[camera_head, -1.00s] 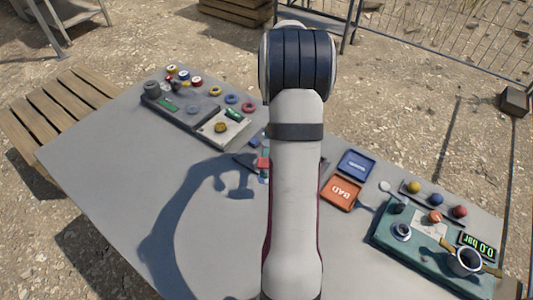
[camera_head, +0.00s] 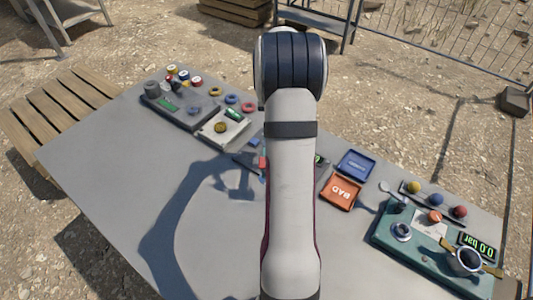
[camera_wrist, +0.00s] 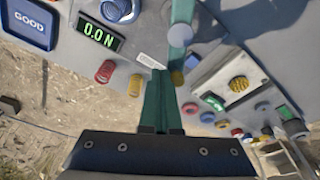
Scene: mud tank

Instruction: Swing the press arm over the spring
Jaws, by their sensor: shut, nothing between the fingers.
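My gripper (camera_wrist: 160,78) is shut and empty, its two dark green fingers together in the wrist view. Just beyond the fingertips is a teal bar (camera_wrist: 181,14) with a round grey knob (camera_wrist: 180,35), apparently the press arm. Whether the fingers touch it I cannot tell. A round silver and blue piece (camera_wrist: 118,10), perhaps the spring in its seat, is left of the bar at the top edge, beside a display (camera_wrist: 100,35) reading 0.0 N. The bar does not appear to lie over that piece. In the head view my arm hides most of this station.
A blue GOOD tray (camera_wrist: 30,22) and an orange BAD tray (camera_head: 341,192) lie beside the station. Several coloured pieces, including a red one (camera_wrist: 105,71), stand near my fingers. A panel with a yellow knob (camera_wrist: 238,84) is to the right. The table's left front (camera_head: 120,170) is clear.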

